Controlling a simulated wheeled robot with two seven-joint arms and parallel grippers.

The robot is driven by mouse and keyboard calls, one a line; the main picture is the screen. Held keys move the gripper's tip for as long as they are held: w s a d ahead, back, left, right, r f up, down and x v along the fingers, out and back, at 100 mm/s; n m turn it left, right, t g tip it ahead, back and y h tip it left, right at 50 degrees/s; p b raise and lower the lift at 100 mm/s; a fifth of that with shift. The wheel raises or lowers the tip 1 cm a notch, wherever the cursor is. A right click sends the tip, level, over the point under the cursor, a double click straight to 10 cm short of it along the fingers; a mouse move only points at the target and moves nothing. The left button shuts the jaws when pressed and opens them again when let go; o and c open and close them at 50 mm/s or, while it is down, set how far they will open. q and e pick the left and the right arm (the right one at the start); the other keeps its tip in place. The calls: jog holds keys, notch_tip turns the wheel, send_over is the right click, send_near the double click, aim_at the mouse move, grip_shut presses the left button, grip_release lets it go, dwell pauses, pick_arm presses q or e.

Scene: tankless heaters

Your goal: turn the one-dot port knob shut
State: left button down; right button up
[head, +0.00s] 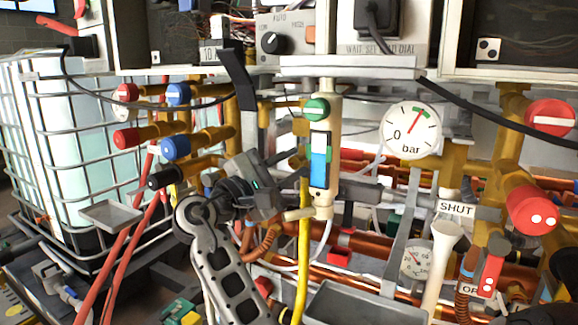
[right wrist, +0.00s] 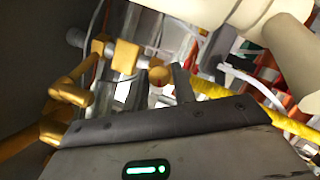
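A red knob (head: 127,138) and a blue knob (head: 175,147) stick out to the left from brass pipes under the left heater, whose plate (head: 155,57) bears one dot. A black knob (head: 163,177) sits below them. No dots can be read on these knobs, so I cannot tell which is the one-dot port knob.
A yellow hose (head: 303,250) and a pale column with a blue gauge (head: 320,160) stand close right of my gripper. Brass pipes (right wrist: 72,90) show left in the wrist view. A caged white tank (head: 45,150) and slanted red poles (head: 115,245) are at left.

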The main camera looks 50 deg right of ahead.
grip_shut()
